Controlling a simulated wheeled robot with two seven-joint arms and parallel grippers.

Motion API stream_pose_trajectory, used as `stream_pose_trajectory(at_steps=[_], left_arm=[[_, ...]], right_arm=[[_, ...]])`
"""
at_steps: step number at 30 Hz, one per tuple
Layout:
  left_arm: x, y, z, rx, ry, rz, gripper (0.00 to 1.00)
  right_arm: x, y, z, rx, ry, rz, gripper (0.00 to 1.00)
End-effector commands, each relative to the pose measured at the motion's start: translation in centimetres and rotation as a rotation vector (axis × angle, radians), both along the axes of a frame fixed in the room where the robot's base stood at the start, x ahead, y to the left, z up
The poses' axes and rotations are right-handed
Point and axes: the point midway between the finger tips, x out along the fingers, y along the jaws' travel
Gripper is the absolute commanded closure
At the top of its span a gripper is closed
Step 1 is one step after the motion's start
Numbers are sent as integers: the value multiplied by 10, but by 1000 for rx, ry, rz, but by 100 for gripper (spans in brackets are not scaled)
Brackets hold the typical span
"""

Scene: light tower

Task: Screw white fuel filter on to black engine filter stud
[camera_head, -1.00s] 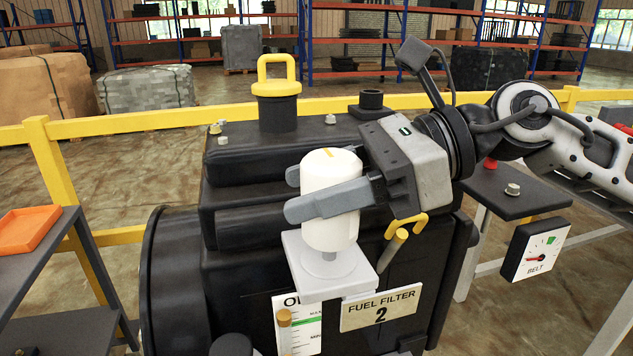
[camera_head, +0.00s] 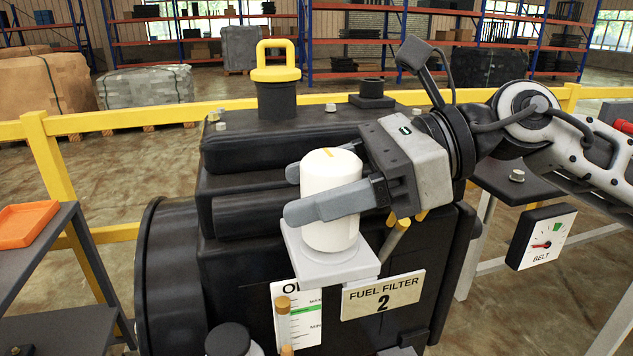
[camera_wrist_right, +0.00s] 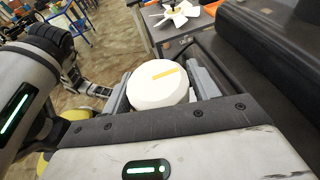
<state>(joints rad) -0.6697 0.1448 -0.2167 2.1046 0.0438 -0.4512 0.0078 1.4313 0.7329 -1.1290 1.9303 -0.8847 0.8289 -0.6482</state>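The white fuel filter (camera_head: 330,222) is an upright white cylinder with a yellow stripe on top. It stands over the grey bracket plate (camera_head: 352,270) above the "FUEL FILTER 2" label (camera_head: 383,294) on the black engine. Its lower end is at or very near the plate; the stud is hidden. My right gripper (camera_head: 312,192) comes from the right and has its grey fingers on both sides of the filter, shut on it. In the right wrist view the filter top (camera_wrist_right: 158,84) sits between the fingers.
The black engine (camera_head: 190,255) fills the middle, with a yellow-handled cap (camera_head: 276,75) behind the filter. An orange tray (camera_head: 27,224) lies on a dark table at left. A BELT gauge (camera_head: 541,238) is at right. A yellow rail (camera_head: 115,122) runs behind.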

Motion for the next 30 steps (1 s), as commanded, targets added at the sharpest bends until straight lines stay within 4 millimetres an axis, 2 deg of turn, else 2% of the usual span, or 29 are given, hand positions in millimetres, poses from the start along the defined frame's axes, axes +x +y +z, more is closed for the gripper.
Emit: stream_pose_trajectory(at_steps=[1,15,19,22,23,30], left_arm=[[-7,-1,-8,5,27,-6,64],[-7,-1,-7,3,26,-5,64],[-5,-4,4,-27,14,2,64],[-3,-8,22,-74,-5,11,64],[-3,-9,24,-85,-8,15,64],[-1,-8,20,-89,-22,16,64]], right_arm=[[0,0,0,0,-1,0,26],[0,0,-1,-2,1,1,25],[0,0,-1,-2,0,1,25],[0,0,0,-1,0,1,25],[1,-4,0,-1,0,-2,25],[8,-63,18,1,1,-8,25]])
